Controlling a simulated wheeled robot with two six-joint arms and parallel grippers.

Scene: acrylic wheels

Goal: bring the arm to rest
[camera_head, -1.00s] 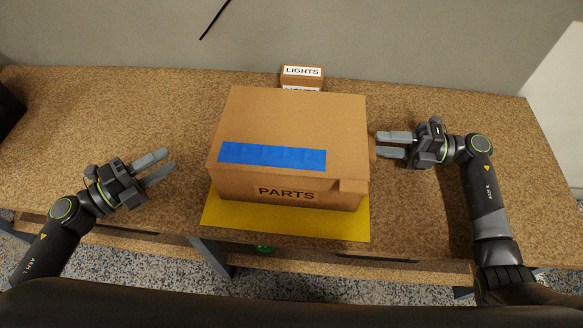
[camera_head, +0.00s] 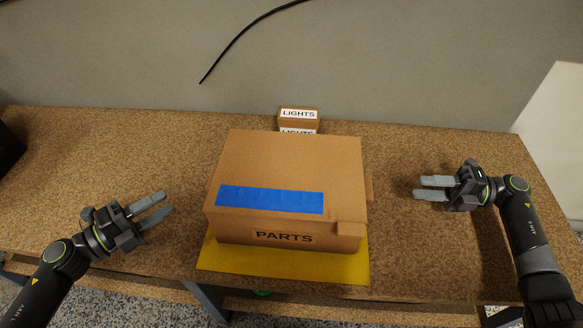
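My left gripper (camera_head: 158,208) is open and empty over the table, to the left of the cardboard box. My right gripper (camera_head: 418,188) is open and empty to the right of the box, with a clear gap between its fingers and the box. The closed cardboard box (camera_head: 290,160) is marked PARTS and has a strip of blue tape (camera_head: 270,200) on top. A flap sticks out at its right side. The box sits on a yellow mat (camera_head: 290,266).
The cork-coloured table (camera_head: 110,150) has free room left and right of the box. A small box marked LIGHTS (camera_head: 298,121) stands behind it near the grey wall. A black cable (camera_head: 235,42) hangs on the wall. A dark object (camera_head: 8,148) stands at the left edge.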

